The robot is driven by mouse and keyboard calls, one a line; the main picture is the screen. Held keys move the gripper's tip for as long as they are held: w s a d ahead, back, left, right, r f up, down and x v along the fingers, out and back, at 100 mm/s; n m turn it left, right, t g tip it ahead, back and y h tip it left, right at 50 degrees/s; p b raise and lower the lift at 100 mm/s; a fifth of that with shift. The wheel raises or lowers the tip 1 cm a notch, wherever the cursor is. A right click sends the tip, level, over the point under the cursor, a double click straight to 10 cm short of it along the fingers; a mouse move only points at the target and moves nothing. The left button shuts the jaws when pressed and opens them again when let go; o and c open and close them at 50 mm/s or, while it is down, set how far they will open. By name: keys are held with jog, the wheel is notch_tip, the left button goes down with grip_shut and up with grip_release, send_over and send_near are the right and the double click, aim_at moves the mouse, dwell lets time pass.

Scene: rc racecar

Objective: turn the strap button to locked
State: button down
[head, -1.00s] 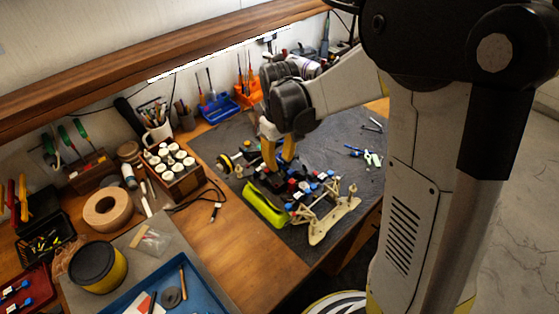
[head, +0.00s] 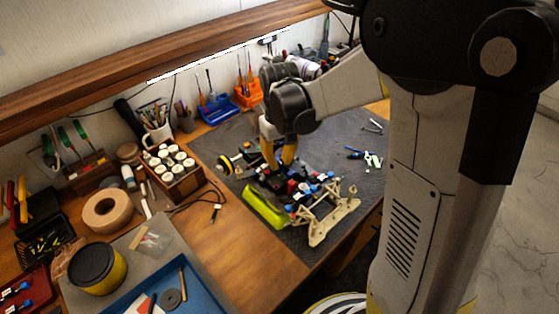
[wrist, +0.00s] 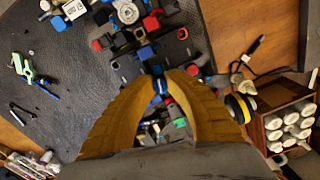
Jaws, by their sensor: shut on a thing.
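The RC car chassis lies on the dark grey mat, with black, blue and red parts and a cream end frame (head: 335,222). Its parts also show in the wrist view (wrist: 128,70). My gripper (head: 277,168) points down onto the chassis, with its yellow fingers close together. In the wrist view the fingertips (wrist: 160,76) meet around a small blue piece (wrist: 160,86), which seems to be the strap button. The fingers hide most of it, and I cannot read its locked or unlocked position.
A lime-green body shell (head: 264,207) lies beside the chassis. A wheel (head: 225,165) and a box of white-capped jars (head: 178,172) are to the left. Small tools (head: 365,157) lie on the mat (head: 345,130) to the right. A blue tray (head: 205,290) is at the front.

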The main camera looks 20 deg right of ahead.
jog(key=m, duration=1.1)
jog(key=shift+m+b, duration=0.3)
jog(key=shift+m, duration=1.8)
jog(key=c, duration=1.6)
grip_release()
jog(key=shift+r, duration=0.1)
